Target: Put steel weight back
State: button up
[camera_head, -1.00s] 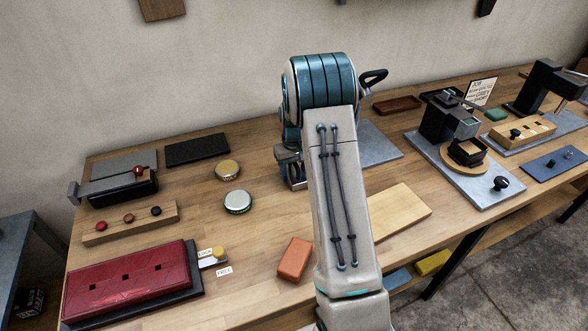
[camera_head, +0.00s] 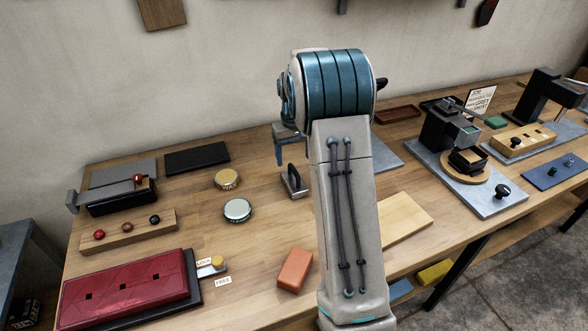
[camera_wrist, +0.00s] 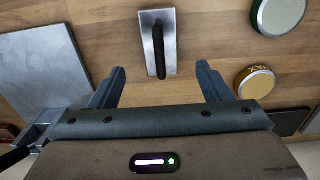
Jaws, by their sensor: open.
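The steel weight (camera_head: 294,181) is a small steel plate with an upright black handle. It stands on the wooden bench, just left of my arm in the head view. In the wrist view the steel weight (camera_wrist: 149,48) lies beyond my fingertips, roughly centred between them, with its handle pointing towards the camera. My gripper (camera_wrist: 160,72) is open, with nothing between its two blue-grey fingers. In the head view my gripper (camera_head: 287,148) is partly hidden behind my arm, above and slightly behind the weight.
A gold-topped tin (camera_head: 227,179) and a pale-topped tin (camera_head: 237,209) stand left of the weight. An orange block (camera_head: 295,270) lies in front. A grey plate (camera_head: 386,156) is partly hidden behind my arm. Bare wood separates the weight from the tins.

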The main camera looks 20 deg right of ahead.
jog(key=shift+r, duration=0.95)
jog(key=s+a+r, duration=0.4)
jog(key=s+r, duration=0.2)
jog(key=s+a+t, duration=0.1)
jog(key=s+a, duration=0.3)
jog(key=s, duration=0.8)
jog(key=s+a+r+t, duration=0.1)
jog(key=s+a, duration=0.3)
jog(key=s, duration=0.9)
jog(key=shift+r+t, duration=0.15)
jog(key=shift+t, duration=0.35)
jog(key=shift+a, duration=0.1)
